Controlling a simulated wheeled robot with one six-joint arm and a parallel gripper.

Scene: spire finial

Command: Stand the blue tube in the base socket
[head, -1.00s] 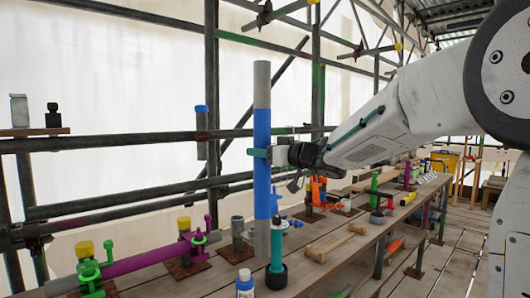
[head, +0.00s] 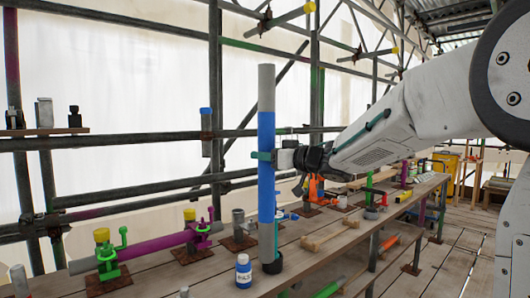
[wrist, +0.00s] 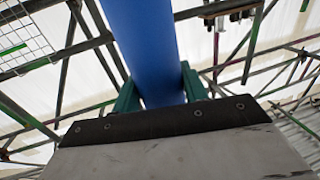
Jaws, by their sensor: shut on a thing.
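The blue tube (head: 266,150), with grey ends, stands upright in my gripper (head: 279,158). The green jaws are shut on its blue middle; the wrist view also shows the tube (wrist: 146,45) between the green fingers. In the head view its lower end overlaps a teal piece (head: 278,238) with a black round foot (head: 272,267) on the bench. I cannot tell whether the tube is inside this piece or in front of it. A short grey pipe stub (head: 238,224) stands on a rusty plate, left of the tube and apart from it. I cannot tell which piece is the base socket.
Scaffold poles run behind.

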